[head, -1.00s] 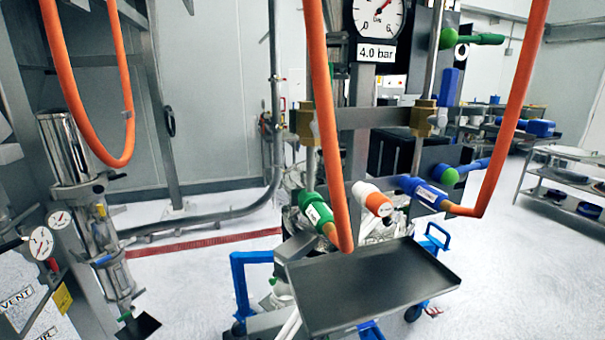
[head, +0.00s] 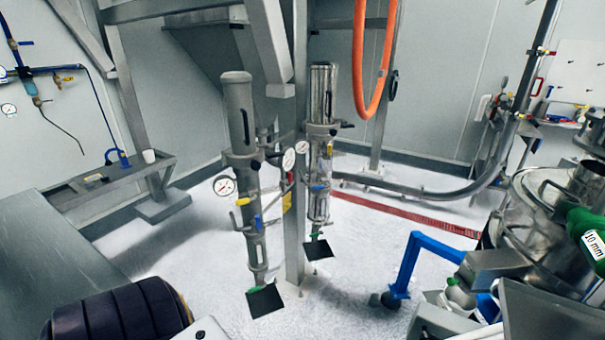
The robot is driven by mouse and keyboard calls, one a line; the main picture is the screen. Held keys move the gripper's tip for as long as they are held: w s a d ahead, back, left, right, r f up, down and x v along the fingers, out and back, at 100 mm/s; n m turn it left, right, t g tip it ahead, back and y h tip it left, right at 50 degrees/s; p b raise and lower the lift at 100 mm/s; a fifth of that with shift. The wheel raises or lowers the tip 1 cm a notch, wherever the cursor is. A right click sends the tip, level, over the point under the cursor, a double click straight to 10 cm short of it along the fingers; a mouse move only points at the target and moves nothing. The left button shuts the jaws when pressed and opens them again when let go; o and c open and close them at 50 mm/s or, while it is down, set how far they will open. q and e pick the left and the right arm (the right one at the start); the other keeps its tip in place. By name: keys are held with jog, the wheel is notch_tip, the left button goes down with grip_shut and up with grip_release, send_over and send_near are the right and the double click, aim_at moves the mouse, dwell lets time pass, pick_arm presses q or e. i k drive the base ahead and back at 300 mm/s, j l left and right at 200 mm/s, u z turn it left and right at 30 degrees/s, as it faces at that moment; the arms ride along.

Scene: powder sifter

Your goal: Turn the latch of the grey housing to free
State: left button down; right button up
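A matte grey upright housing (head: 238,120) stands left of centre, fixed at a steel post. It has a dark upright strip on its side, a yellow part (head: 243,201), a blue part (head: 258,221) and a green end (head: 253,289) near the floor. I cannot make out which part is its latch or how that is turned. A shiny steel housing (head: 321,95) of similar build stands just right of it, behind the post. A dark ribbed part of what looks like my own arm shows at the bottom left. Neither gripper's fingers are in view.
Round gauges (head: 224,186) sit beside the housings. A steel post (head: 294,230) rises between them, with black plates (head: 265,300) low down. A grey bench (head: 75,270) is at the left. A blue-framed cart (head: 405,265) and steel vessel (head: 530,230) crowd the right. White floor lies between.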

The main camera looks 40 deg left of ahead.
aim_at(274, 154)
jog(key=u, duration=1.6)
